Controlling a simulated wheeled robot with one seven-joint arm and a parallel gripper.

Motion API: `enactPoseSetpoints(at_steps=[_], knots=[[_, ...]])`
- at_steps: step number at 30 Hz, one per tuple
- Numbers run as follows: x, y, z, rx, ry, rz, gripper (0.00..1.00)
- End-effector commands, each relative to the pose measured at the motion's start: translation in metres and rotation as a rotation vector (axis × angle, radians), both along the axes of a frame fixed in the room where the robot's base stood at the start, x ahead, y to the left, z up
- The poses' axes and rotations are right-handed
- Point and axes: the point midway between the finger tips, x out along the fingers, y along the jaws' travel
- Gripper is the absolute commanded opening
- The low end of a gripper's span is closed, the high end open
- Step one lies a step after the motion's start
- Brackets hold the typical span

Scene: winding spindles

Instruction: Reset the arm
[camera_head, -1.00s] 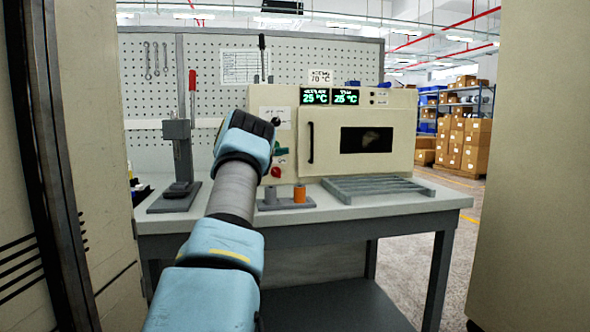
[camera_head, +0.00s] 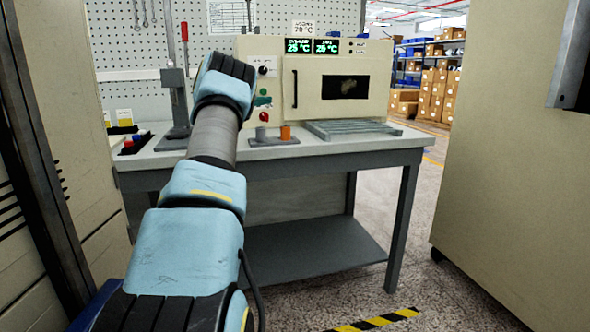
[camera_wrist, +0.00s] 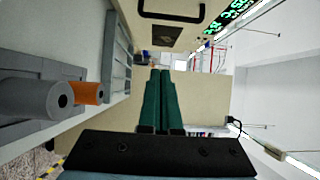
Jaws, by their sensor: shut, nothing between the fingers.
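My arm reaches forward from the bottom of the head view toward the workbench, and its end hides my gripper there. In the wrist view my gripper (camera_wrist: 159,78) shows as two dark green fingers side by side, shut with nothing between them. The wrist picture is turned on its side. A grey spindle (camera_wrist: 38,97) and an orange spindle (camera_wrist: 88,93) show at its left, apart from the fingers. In the head view the grey spindle (camera_head: 261,134) and the orange spindle (camera_head: 285,132) stand on a small grey base on the bench.
The workbench (camera_head: 330,146) carries a beige oven (camera_head: 345,85) with a closed door, a grey rack (camera_head: 350,129) and a lever press (camera_head: 175,100). Tall beige cabinets stand at left and right. Open floor lies between the bench and the right cabinet (camera_head: 520,170).

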Motion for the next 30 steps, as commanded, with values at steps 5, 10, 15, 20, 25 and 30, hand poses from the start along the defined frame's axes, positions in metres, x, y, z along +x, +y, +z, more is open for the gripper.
enactPoseSetpoints(at_steps=[5, 10, 15, 20, 25, 30], knots=[[0.002, 0.011, 0.011, -0.067, 0.027, 0.088, 0.00], [0.003, 0.025, 0.019, -0.148, 0.068, 0.190, 0.00], [-0.003, 0.043, 0.023, -0.269, 0.147, 0.336, 0.00], [-0.021, 0.061, 0.013, -0.423, 0.277, 0.515, 0.00], [-0.081, 0.068, -0.030, -0.640, 0.548, 0.778, 0.00], [-0.184, 0.045, -0.098, -0.789, 0.892, 1.028, 0.00]])
